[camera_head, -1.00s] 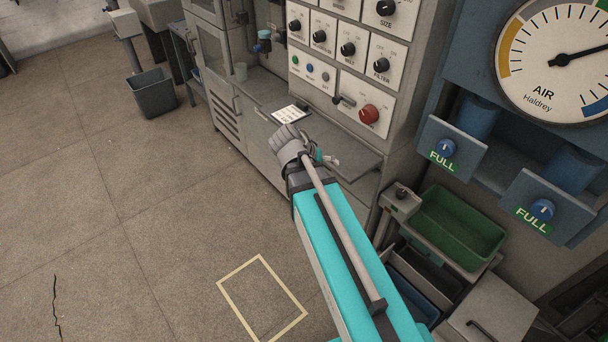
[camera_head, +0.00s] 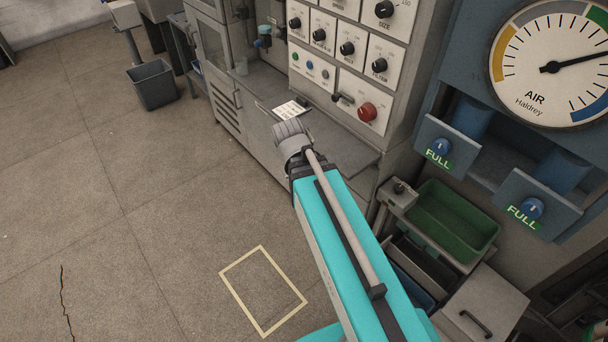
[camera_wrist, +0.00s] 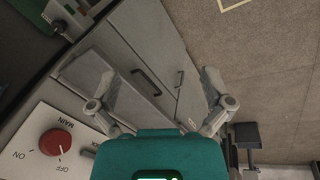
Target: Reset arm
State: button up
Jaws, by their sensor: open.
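My teal arm reaches out over the floor toward the control cabinet in the head view. In that view its end hides my gripper's fingers. In the wrist view my gripper (camera_wrist: 156,90) is open, with its two fingers spread wide and nothing between them. Behind the fingers lie the grey cabinet doors (camera_wrist: 150,45) with dark handles, and no finger visibly touches them.
The control panel has a red main knob (camera_head: 367,112) and several black knobs. A white card (camera_head: 291,110) lies on the cabinet ledge. The floor with a yellow-outlined rectangle (camera_head: 262,290) is clear.

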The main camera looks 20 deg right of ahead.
dwell(0.3)
jog(key=shift+s+a+f+n+y, duration=0.1)
jog(key=shift+s+a+n+y, duration=0.3)
jog(key=shift+a, duration=0.35)
jog(key=shift+s+a+f+n+y, duration=0.1)
jog(key=shift+s+a+n+y, duration=0.15)
jog(key=shift+a+y, duration=0.35)
jog(key=shift+s+a+f+n+y, duration=0.1)
jog(key=shift+s+a+n+y, duration=0.25)
jog(key=shift+a, duration=0.5)
